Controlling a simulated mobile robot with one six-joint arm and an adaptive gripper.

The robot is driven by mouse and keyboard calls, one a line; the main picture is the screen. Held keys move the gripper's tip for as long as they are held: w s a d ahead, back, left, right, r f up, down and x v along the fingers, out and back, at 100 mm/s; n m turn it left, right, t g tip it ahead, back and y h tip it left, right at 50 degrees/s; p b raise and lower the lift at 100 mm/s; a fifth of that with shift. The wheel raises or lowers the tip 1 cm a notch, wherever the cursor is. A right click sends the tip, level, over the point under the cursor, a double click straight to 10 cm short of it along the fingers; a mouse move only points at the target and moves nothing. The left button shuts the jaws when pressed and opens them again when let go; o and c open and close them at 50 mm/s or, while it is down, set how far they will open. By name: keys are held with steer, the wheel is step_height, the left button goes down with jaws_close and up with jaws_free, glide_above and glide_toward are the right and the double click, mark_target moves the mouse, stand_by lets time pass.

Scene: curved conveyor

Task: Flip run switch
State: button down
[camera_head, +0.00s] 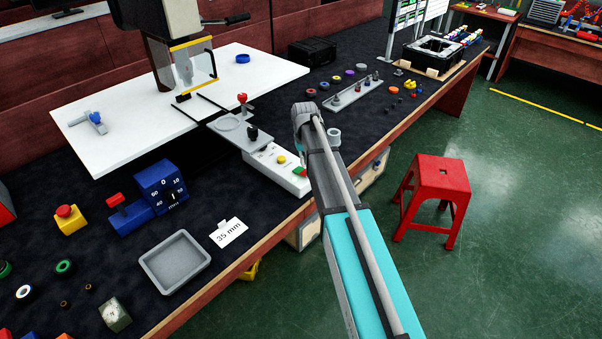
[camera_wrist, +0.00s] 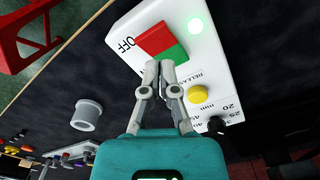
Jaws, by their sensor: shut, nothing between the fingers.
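The run switch (camera_wrist: 158,40) is a rocker with a red half and a green half on a white control box (camera_wrist: 215,60). The word OFF is printed beside the red half. A round green lamp (camera_wrist: 195,26) glows on the box. My gripper (camera_wrist: 160,66) is shut and empty, its fingertips right at the green half's edge; I cannot tell whether they touch. In the head view the switch (camera_head: 299,171) shows on the box (camera_head: 268,163), and my arm hides the gripper.
A yellow button (camera_wrist: 197,94) marked RELEASE and a black knob (camera_wrist: 217,124) with a millimetre scale sit on the same box. A grey tray (camera_head: 174,262) and a 35 mm card (camera_head: 229,233) lie nearby. A red stool (camera_head: 436,190) stands on the floor.

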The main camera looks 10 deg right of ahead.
mark_target(304, 171)
steer(key=shift+f+b, duration=1.9)
steer(key=shift+f, duration=0.05)
stand_by(1.7)
steer(key=shift+r, duration=0.1)
steer(key=shift+r+p, duration=3.45)
steer(key=shift+p, duration=0.1)
steer(key=shift+s, duration=0.1)
steer(key=s+a+r+m+p, duration=0.1)
steer(key=s, duration=2.5)
steer(key=shift+s+a+r, duration=0.15)
steer(key=shift+s+a, duration=0.15)
